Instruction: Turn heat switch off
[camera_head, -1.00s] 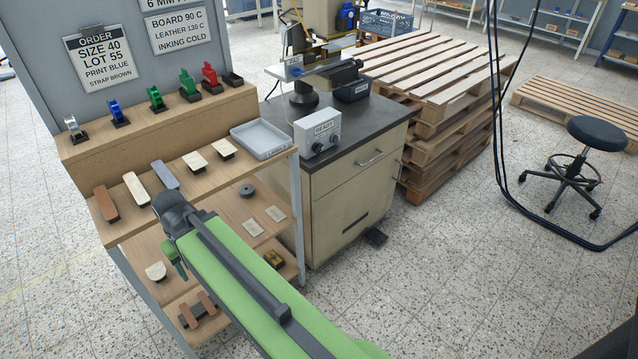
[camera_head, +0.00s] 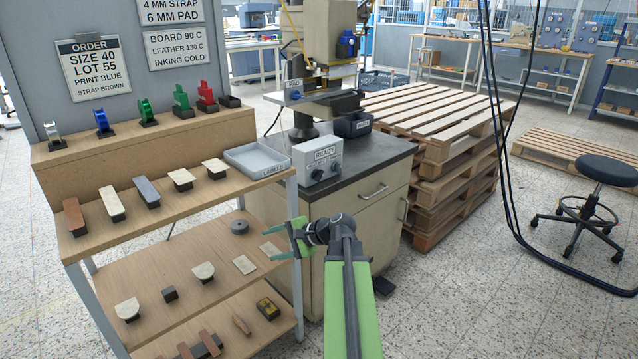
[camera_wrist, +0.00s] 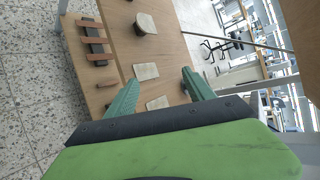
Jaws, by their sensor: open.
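A grey control box (camera_head: 317,161) labelled "READY" stands on the dark-topped cabinet in the head view. Dark knobs (camera_head: 317,174) show on its front face; their setting is too small to read, and I cannot tell which one is the heat switch. My gripper (camera_head: 278,242) is open and empty, in front of the cabinet, below the box and apart from it. In the wrist view its two green fingers (camera_wrist: 161,92) are spread, with shelf boards behind them. The control box is not seen in the wrist view.
A wooden shelf rack (camera_head: 160,206) with several pads and stamps stands left of my gripper. A grey tray (camera_head: 258,158) sits beside the box. The stamping press (camera_head: 322,70) stands behind it. Stacked pallets (camera_head: 440,150) are to the right.

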